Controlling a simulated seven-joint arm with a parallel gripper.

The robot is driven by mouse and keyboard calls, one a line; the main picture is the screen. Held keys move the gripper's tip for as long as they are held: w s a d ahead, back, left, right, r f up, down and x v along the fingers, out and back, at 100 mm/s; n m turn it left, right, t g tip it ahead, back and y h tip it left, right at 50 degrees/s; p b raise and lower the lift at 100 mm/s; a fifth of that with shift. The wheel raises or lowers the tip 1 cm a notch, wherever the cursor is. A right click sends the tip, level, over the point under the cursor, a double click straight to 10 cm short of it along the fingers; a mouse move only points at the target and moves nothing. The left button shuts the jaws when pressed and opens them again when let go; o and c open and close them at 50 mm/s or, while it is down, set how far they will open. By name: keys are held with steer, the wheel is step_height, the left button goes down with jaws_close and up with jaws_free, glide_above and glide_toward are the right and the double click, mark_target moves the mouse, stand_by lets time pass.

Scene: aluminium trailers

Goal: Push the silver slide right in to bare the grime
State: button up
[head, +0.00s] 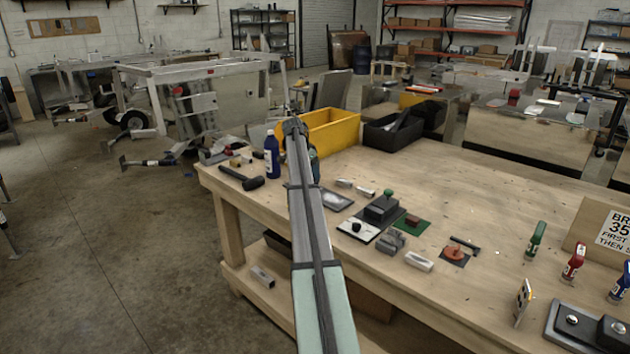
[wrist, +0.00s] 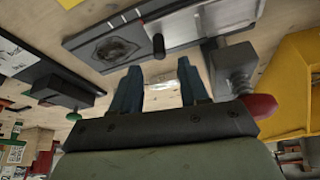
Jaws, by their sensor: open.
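In the wrist view, a long grey fixture carries a bright silver slide (wrist: 205,26) with a small black knob (wrist: 158,45) at its left end. Left of the knob, a dark, grimy oval patch (wrist: 117,50) shows in the fixture. My gripper (wrist: 159,70) is open, its two teal fingers apart with nothing between them. The knob appears just beyond the gap between the fingertips; I see no contact. In the head view, my arm covers most of the gripper; part of a teal finger (head: 313,163) shows.
A yellow bin (head: 332,133) and a black bin (head: 392,134) stand behind. A dark block with a green knob (head: 381,209) is on the bench to the right. A blue bottle (head: 271,156) and a black mallet (head: 243,179) are left. The bench's back right is clear.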

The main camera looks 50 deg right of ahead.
steer(key=v, duration=0.7)
steer(key=shift+r, duration=0.25)
steer(key=shift+a, duration=0.15)
